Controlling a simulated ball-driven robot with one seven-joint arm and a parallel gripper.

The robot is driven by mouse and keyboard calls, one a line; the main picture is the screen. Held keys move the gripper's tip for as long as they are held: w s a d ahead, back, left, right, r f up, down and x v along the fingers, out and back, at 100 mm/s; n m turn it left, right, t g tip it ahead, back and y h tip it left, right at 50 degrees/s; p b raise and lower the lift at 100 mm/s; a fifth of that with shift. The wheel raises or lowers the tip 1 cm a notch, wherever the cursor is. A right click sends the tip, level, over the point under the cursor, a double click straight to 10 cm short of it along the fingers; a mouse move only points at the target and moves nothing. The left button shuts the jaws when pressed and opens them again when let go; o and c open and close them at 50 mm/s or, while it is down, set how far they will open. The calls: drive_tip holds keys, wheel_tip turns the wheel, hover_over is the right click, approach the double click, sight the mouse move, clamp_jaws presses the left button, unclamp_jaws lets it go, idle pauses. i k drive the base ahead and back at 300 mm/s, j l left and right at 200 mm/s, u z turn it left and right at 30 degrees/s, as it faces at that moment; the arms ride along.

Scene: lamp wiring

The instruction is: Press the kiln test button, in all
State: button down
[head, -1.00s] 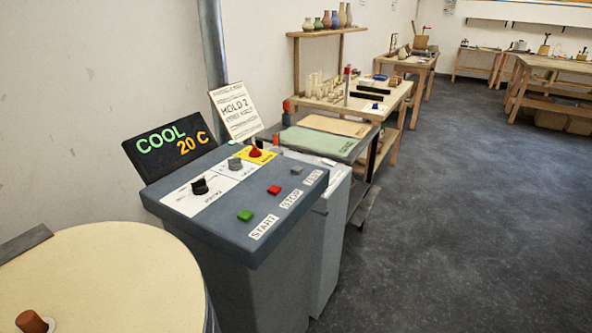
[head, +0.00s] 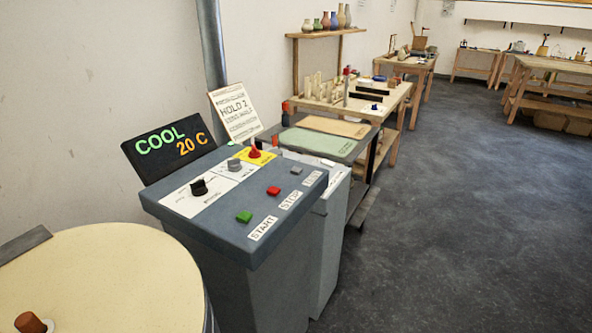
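The kiln control panel (head: 222,222) is the slanted dark grey top of a grey cabinet in the head view. Its grey test button (head: 296,170) sits at the far right of a row, beside a label that appears to read TEST (head: 312,178). The red stop button (head: 273,190) and the green start button (head: 244,216) are nearer in the same row. A black display (head: 170,147) behind the panel reads COOL and 20 C. My gripper does not show in this view.
A black knob (head: 199,187), a grey knob (head: 234,164) and a red knob on yellow (head: 255,153) are on the panel. A card (head: 236,112) reading HOLD 2 stands behind. A round cream-topped drum (head: 110,275) is at the near left. The floor (head: 455,230) to the right is clear.

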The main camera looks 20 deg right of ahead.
sight(297, 171)
drive_tip(key=i+j+z, duration=0.25)
drive_tip(key=i+j, duration=0.2)
drive_tip(key=i, duration=0.15)
drive_tip(key=i+j+z, duration=0.3)
drive_tip(key=i+j, duration=0.25)
drive_tip(key=i, duration=0.05)
